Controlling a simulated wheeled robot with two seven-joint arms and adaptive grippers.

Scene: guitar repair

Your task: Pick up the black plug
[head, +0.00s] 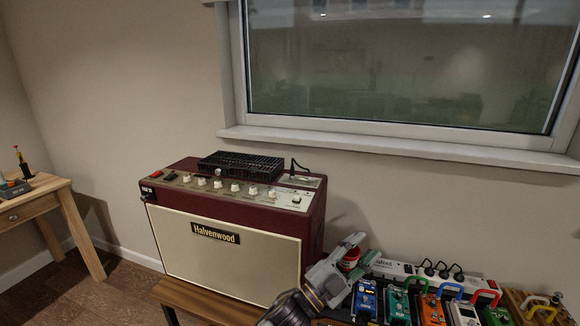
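Several black plugs sit in the white power strip at the right, among them a left one (428,268), a middle one (442,270) and a right one (458,273). Another small black plug with a cable (298,167) stands on top of the amplifier at its back right. I cannot tell which of these is the task's plug. My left gripper (364,249) reaches up from the bottom, left of the power strip (398,268). Its fingers look apart, with a red and white round thing (350,260) showing between or behind them. It touches no black plug that I can see. My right gripper is out of view.
The dark red amplifier (230,245) stands on a wooden bench (190,300), left of my gripper. Several colored pedals, among them a blue one (366,298) and an orange one (431,310), crowd the lower right. A window (400,70) is behind. A wooden table (40,200) is far left.

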